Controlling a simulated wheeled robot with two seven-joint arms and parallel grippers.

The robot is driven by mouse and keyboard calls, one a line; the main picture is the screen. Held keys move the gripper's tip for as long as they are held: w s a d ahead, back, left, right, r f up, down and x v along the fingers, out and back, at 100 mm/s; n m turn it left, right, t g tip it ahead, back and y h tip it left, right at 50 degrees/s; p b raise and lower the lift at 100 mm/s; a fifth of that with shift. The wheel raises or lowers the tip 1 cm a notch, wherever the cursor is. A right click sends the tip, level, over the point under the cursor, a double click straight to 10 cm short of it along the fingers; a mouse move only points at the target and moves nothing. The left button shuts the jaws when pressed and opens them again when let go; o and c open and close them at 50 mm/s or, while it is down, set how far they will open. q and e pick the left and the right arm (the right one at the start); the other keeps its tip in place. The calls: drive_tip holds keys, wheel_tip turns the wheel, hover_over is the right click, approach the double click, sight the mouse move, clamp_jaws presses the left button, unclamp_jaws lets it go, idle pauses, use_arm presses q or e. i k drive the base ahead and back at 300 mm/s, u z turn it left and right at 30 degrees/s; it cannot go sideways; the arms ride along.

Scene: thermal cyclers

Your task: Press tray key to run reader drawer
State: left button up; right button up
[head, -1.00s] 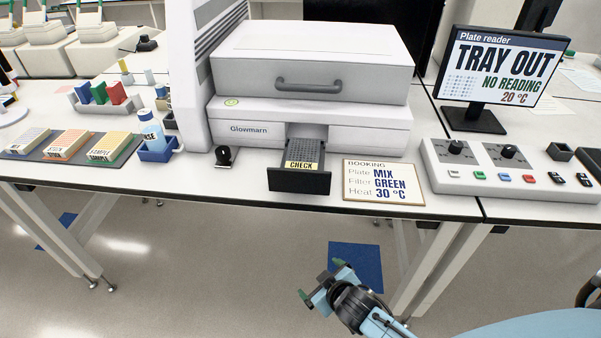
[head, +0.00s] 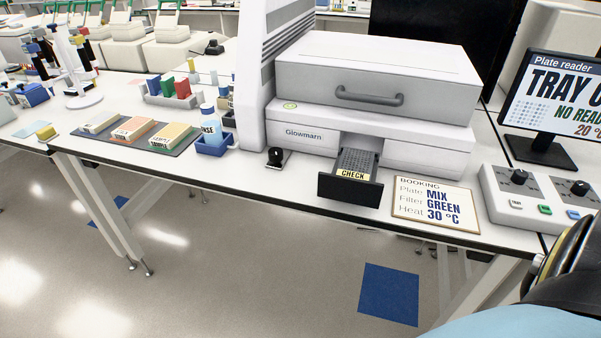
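The white plate reader (head: 385,95), marked Glowmarn, stands on the bench with its drawer (head: 351,186) out at the front. The drawer holds a dark grey plate (head: 356,162) with a yellow CHECK label. The control box (head: 522,207) is at the right, partly hidden by my arm; its white key (head: 515,205), green key (head: 544,209) and part of a blue key show, along with two black knobs. The monitor (head: 560,95) is cut off at the right and shows TRAY, NO READING in part and 20 °C. Neither gripper is in view.
A booking card (head: 435,204) reading MIX, GREEN, 30 °C lies between the drawer and the control box. A dark mat (head: 188,141) with labelled plates, a blue bottle holder (head: 213,146) and a coloured rack (head: 158,99) stand left of the reader. Open floor lies in front.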

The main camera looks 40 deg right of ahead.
sight(515, 204)
drive_tip(key=u, duration=0.15)
drive_tip(key=i, duration=1.3)
drive_tip(key=z, duration=2.9)
